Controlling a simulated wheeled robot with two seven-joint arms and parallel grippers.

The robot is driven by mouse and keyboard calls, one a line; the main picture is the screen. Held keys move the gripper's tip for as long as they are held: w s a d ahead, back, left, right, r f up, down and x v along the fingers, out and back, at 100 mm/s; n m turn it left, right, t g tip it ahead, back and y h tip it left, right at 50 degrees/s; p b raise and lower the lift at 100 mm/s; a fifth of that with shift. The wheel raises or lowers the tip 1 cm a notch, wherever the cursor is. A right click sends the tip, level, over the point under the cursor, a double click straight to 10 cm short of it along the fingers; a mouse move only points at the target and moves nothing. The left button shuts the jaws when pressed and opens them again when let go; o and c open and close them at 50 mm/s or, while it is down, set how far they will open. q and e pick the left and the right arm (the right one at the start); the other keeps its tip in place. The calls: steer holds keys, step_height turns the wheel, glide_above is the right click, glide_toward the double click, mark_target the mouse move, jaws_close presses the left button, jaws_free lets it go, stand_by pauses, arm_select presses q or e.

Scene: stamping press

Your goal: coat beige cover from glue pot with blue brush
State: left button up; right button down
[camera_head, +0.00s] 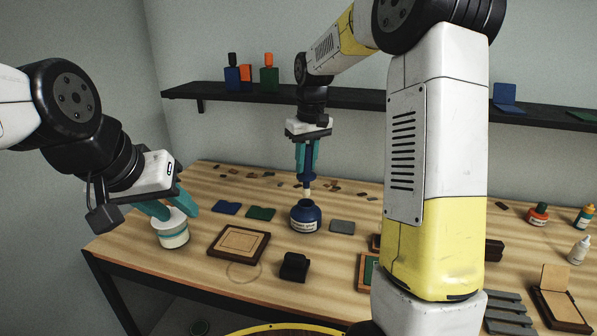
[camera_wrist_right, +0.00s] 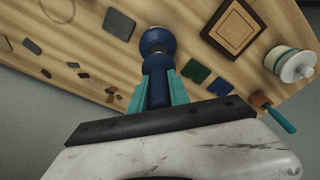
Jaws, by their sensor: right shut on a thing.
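My right gripper (camera_head: 307,172) is shut on the blue brush (camera_head: 308,181), which hangs upright with pale bristles down. The brush tip is at the mouth of the dark blue glue pot (camera_head: 306,219); I cannot tell whether it is inside. The pot also shows in the right wrist view (camera_wrist_right: 157,42), beyond the brush handle. The beige cover (camera_head: 240,240) lies flat on a dark brown board, left of the pot and clear of both grippers. My left gripper (camera_head: 174,207) is open, its teal fingers apart around the top of a white jar (camera_head: 174,235).
Blue and green pieces (camera_head: 261,213) lie left of the pot, a grey piece (camera_head: 342,226) right of it. A black block (camera_head: 294,266) stands in front. Small scraps lie behind. Bottles (camera_head: 579,250) stand at the far right. My right arm hides part of the table.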

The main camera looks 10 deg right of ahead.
mark_target(306, 186)
steer(key=shift+f, duration=3.95)
steer(key=shift+w, duration=0.15)
steer(key=shift+w+d, duration=0.2)
steer(key=shift+w, duration=0.1)
steer(key=shift+s, duration=0.15)
steer(key=shift+s+a, duration=0.2)
steer(key=shift+s, duration=0.1)
steer(key=shift+w, duration=0.15)
